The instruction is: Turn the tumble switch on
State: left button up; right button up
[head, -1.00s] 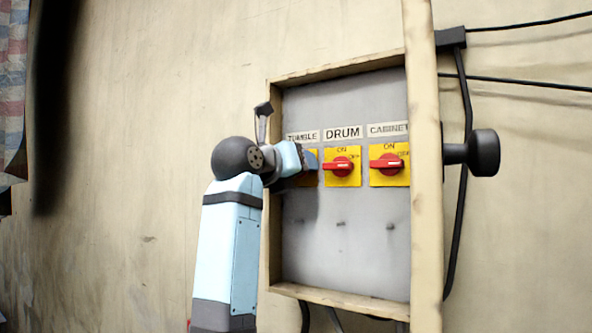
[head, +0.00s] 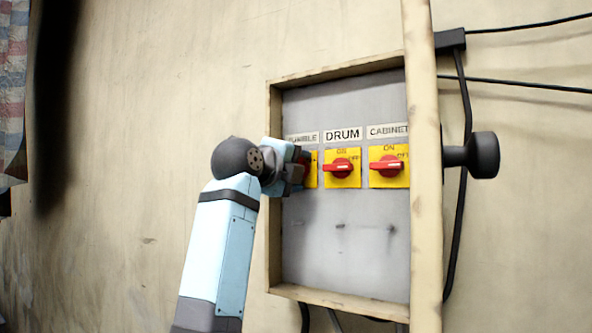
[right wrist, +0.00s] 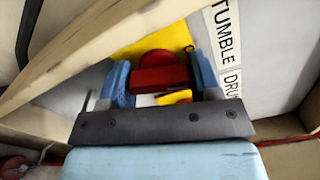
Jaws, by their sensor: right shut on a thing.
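The tumble switch is the leftmost of three on the panel, a red knob on a yellow plate (head: 312,172), mostly hidden by my right gripper (head: 299,168) in the head view. In the right wrist view its red handle (right wrist: 160,78) sits between the two blue fingers of my right gripper (right wrist: 162,84). The fingers are shut on the handle. The TUMBLE label (right wrist: 226,30) shows beside it, and is partly covered in the head view. The switch's ON and OFF marks are hidden. My left gripper is not in view.
The DRUM switch (head: 341,167) and CABINET switch (head: 387,166) sit close to the right, both handles lying horizontal. A raised wooden frame (head: 273,210) surrounds the grey panel. A black knob (head: 483,155) and cables lie right of it.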

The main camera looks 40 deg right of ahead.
jog(key=shift+n, duration=1.7)
jog(key=o, duration=0.6)
jog(key=shift+o, duration=0.2)
jog(key=shift+a, duration=0.1)
jog(key=b+v, duration=0.4)
jog(key=v, duration=0.9)
jog(key=shift+a, duration=0.4)
